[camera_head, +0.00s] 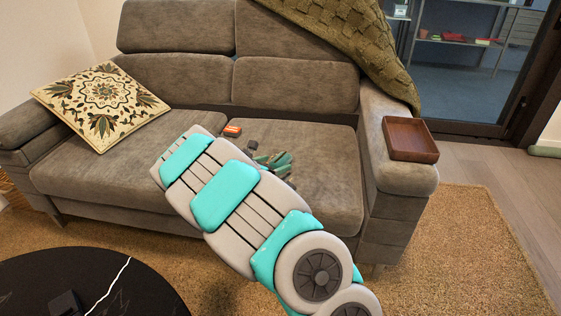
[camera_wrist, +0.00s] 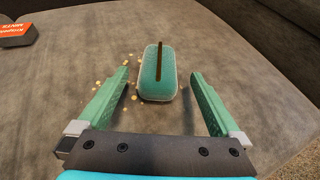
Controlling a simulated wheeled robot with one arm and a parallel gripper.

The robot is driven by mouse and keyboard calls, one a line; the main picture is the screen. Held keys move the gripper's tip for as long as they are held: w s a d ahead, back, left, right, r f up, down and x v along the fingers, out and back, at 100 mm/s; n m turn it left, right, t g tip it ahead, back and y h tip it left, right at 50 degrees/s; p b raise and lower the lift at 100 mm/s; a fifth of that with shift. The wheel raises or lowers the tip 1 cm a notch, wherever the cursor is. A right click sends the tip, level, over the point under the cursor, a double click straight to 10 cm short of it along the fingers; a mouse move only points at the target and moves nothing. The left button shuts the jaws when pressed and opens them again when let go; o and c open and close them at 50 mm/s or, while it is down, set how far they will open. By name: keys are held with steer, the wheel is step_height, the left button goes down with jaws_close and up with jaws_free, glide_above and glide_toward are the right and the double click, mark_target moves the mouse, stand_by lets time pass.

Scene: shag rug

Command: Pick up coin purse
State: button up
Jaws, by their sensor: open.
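The coin purse (camera_wrist: 158,74) is a small teal rounded case with a dark strip along its top. It lies on the grey sofa seat (camera_wrist: 60,110), in the upper middle of the wrist view. My gripper (camera_wrist: 164,76) is open, with one green finger to the left of the purse and one to the right. The fingertips reach about the near part of the purse, and gaps show on both sides. In the head view my gripper (camera_head: 272,160) is over the sofa seat, and I cannot clearly tell the purse from the green fingers there.
An orange and dark box (camera_wrist: 17,34) lies on the seat to the left; it also shows in the head view (camera_head: 232,130). Small yellowish specks lie near the purse. A patterned cushion (camera_head: 100,105) is at the left, and a brown tray (camera_head: 410,139) sits on the right armrest.

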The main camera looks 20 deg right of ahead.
mark_target(283, 158)
steer(key=shift+x, duration=1.85)
steer(key=shift+w+a, duration=0.1)
steer(key=shift+c, duration=0.4)
steer(key=c, duration=1.3)
